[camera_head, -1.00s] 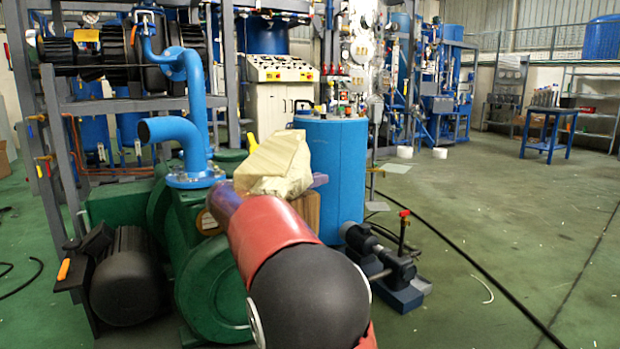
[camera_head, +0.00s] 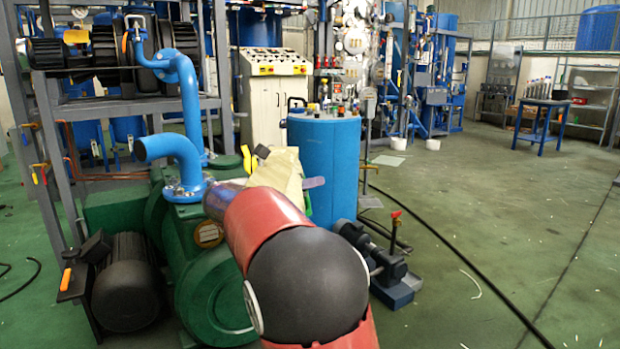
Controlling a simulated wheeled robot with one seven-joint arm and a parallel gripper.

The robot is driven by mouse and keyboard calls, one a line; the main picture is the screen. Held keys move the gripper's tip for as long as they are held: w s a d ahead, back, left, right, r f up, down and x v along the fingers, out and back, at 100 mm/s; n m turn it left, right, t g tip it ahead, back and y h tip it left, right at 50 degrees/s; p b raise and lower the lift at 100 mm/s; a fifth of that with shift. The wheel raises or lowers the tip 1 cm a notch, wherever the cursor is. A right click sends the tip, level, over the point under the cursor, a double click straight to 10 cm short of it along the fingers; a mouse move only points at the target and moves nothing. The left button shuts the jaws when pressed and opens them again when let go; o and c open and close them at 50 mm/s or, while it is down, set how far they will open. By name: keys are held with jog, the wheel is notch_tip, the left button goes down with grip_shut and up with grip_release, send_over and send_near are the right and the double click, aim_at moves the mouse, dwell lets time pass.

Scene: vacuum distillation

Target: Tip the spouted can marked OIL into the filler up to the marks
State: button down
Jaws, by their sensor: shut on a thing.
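A cream angular can (camera_head: 284,172) shows beyond my red arm, tilted, above the right side of the green pump (camera_head: 205,285). I take it for the OIL can; no lettering is readable. My gripper is mostly hidden behind the arm and can; a purple piece (camera_head: 314,182) at the can's right seems part of it. It holds the can. A small dark piece (camera_head: 262,151) shows at the can's upper left; I cannot tell whether it is the spout. The filler opening is not clearly visible. A round brass-rimmed sight glass (camera_head: 208,233) is on the pump; its marks are unreadable.
A blue bent pipe (camera_head: 172,147) rises from the pump's flange. A yellow handle (camera_head: 247,158) stands left of the can. A blue tank (camera_head: 335,170) is close behind, with a small dark pump (camera_head: 375,255) on the floor. The floor at right is open, crossed by a black hose (camera_head: 475,270).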

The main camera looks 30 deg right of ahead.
jog(key=shift+w+r+n+p, duration=0.15)
jog(key=shift+r+n+p, duration=0.65)
jog(key=shift+p, duration=1.35)
jog(key=shift+r+p, duration=0.5)
jog(key=shift+p, duration=0.25)
jog(key=shift+w+r, duration=0.1)
jog(key=shift+w+a+r+n, duration=0.15)
jog(key=shift+r+n, duration=0.2)
jog(key=shift+r, duration=0.2)
jog(key=shift+w+r+n, duration=0.15)
jog(key=shift+r+n, duration=0.2)
jog(key=shift+r, duration=0.2)
jog(key=shift+r, duration=0.15)
jog(key=shift+w+r+n+g+y, duration=0.35)
jog(key=shift+r+n, duration=0.25)
jog(key=shift+r, duration=0.25)
jog(key=shift+w, duration=0.1)
